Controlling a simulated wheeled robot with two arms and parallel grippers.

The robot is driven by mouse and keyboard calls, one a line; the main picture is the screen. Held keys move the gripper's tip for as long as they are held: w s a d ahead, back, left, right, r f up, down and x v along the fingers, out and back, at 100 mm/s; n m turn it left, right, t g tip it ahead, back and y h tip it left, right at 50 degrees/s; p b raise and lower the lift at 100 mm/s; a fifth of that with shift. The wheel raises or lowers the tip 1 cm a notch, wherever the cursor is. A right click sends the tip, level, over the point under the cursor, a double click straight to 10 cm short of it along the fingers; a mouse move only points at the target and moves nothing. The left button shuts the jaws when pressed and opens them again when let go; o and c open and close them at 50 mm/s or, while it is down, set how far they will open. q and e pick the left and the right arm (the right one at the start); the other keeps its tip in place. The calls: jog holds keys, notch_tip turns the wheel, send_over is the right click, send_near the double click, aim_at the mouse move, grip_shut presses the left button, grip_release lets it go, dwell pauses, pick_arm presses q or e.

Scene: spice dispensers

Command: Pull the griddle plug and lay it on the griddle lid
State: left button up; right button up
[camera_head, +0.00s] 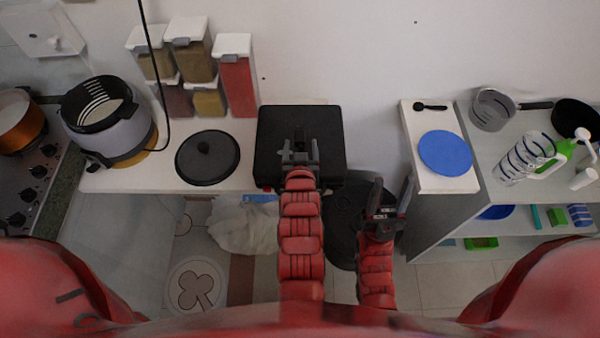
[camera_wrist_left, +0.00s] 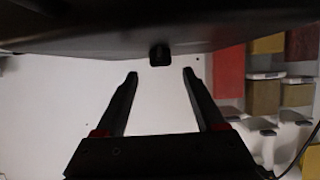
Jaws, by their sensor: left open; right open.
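The griddle (camera_head: 272,125), a black square appliance with a flat dark top that I take for its lid, stands at the right end of the white counter. My left gripper (camera_head: 299,148) is open over its front part. In the left wrist view the open fingers (camera_wrist_left: 160,75) point at a short dark stub (camera_wrist_left: 160,54) below a large dark body (camera_wrist_left: 80,38); nothing is held. I cannot tell whether the stub is the plug. My right gripper (camera_head: 391,185) is open and empty, right of the griddle.
A round black lid (camera_head: 208,157) lies left of the griddle. Spice dispensers (camera_head: 235,75) stand behind it; a cooker (camera_head: 110,135) with a hanging black cord is further left. A shelf unit (camera_head: 435,225) with a blue disc (camera_head: 445,153) is right, past a gap.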

pick_arm(q)
jog(key=p+v, duration=0.4)
jog(key=v, duration=0.9)
jog(key=shift+p, duration=0.4)
